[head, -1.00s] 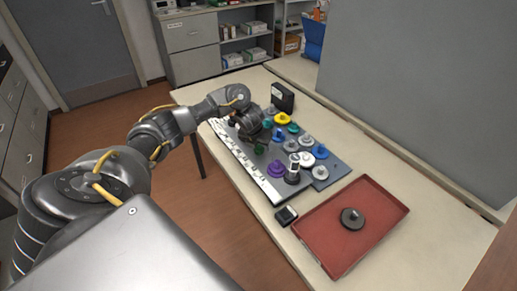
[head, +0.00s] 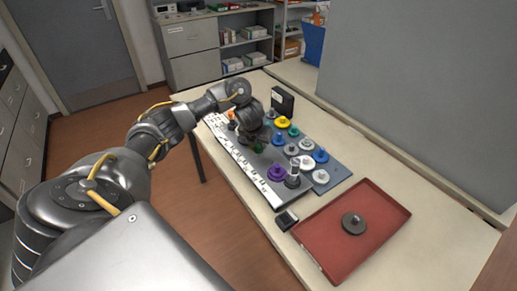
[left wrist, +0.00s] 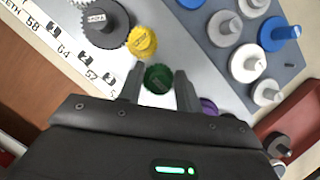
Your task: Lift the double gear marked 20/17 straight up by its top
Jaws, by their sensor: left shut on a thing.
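My left gripper (left wrist: 158,84) is shut on a dark green gear (left wrist: 158,78), which sits between its two fingertips in the left wrist view. A marking shows on the gear's top but is too small to read, so I cannot confirm 20/17. In the head view my left gripper (head: 257,137) is over the near-left part of the gear board, and it mostly hides the green gear. I cannot tell whether the gear is clear of the board. My right gripper is not in view.
A yellow gear (left wrist: 142,41) and a large dark gear (left wrist: 103,22) are close by. A purple gear (head: 277,172), blue gear (head: 320,155) and several grey gears stand on the board. A red tray (head: 388,205) holds a dark gear (head: 353,222). A black box (head: 282,100) stands behind.

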